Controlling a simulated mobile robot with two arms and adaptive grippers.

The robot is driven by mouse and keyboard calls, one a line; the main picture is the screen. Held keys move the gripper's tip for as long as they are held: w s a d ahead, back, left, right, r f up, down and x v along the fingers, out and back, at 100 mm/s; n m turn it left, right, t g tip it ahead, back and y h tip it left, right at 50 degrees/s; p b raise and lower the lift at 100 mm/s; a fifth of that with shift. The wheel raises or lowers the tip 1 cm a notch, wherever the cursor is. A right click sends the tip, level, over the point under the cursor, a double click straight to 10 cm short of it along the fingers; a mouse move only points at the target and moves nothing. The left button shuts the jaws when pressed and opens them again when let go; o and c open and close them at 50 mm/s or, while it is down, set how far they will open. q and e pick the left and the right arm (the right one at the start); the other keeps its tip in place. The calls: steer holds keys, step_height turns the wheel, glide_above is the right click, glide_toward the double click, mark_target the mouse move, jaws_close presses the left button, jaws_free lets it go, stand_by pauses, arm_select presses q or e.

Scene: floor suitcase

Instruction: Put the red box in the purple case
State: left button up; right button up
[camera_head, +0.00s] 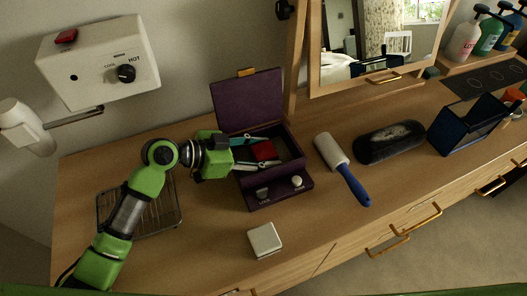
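The purple case (247,105) stands open on the wooden dresser, its lid raised at the back. The red box (263,151) lies inside its main compartment. My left gripper (256,154) reaches in from the left over the case's left wall. Its fingers look spread, with the tips close to the red box's left side; I cannot tell whether they touch it. The gripper's body hides part of the case's left side. My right gripper is not in view.
A lint roller (342,167), a dark oval brush (390,142) and a navy open holder (467,125) lie to the right. A small white box (265,241) sits in front of the case. A wire rack (158,213) is under my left arm. A mirror (375,40) stands behind.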

arm_select(q)
steer(key=shift+r, duration=0.15)
steer(key=b+v, duration=0.1)
steer(key=v, duration=1)
steer(key=shift+a+b, duration=0.1)
steer(key=shift+b, duration=0.3)
steer(key=shift+s+a+r, duration=0.15)
steer(key=shift+a+r, duration=0.05)
steer(key=shift+a, duration=0.15)
stand_by(0.4)
